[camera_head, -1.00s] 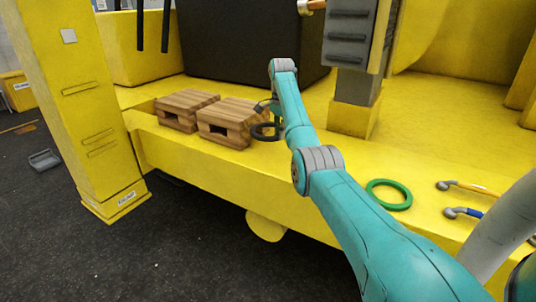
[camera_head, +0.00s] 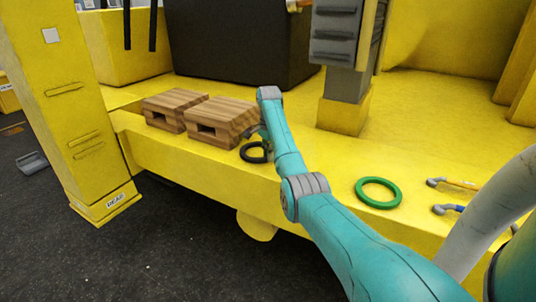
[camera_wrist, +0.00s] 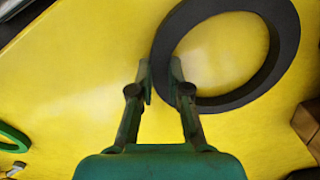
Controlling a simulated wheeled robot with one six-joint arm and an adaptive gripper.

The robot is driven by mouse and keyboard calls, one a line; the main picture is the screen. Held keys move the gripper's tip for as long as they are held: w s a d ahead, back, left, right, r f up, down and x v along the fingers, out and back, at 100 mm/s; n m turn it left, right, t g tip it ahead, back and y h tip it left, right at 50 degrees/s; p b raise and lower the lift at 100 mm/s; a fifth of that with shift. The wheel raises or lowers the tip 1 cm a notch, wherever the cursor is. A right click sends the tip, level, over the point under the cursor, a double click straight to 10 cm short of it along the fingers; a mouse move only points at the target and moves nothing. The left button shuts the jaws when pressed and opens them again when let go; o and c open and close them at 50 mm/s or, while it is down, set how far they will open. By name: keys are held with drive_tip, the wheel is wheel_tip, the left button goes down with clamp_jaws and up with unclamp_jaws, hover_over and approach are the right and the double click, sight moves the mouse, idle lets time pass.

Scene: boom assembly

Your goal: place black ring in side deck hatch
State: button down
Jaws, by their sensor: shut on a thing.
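The black ring (camera_head: 243,154) is by the deck's front edge in the head view, in front of the right wooden block, and looks tilted. In the wrist view the ring (camera_wrist: 283,62) fills the upper right, over yellow surface. My gripper (camera_wrist: 162,80) is shut on the left part of its band, with one finger on each side. In the head view my gripper (camera_head: 262,137) is small and partly hidden by my wrist. Whether the ring touches the deck is unclear. I cannot make out a side deck hatch.
Two wooden blocks (camera_head: 221,122) with slots stand on the yellow deck (camera_head: 300,145) left of my gripper. A green ring (camera_head: 361,196) lies to the right, with tools (camera_head: 455,184) beyond it. A grey post (camera_head: 347,84) rises behind my arm.

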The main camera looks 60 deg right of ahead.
drive_tip(key=c, duration=1.1)
unclamp_jaws()
drive_tip(key=shift+f, duration=0.1)
drive_tip(key=shift+c, duration=0.2)
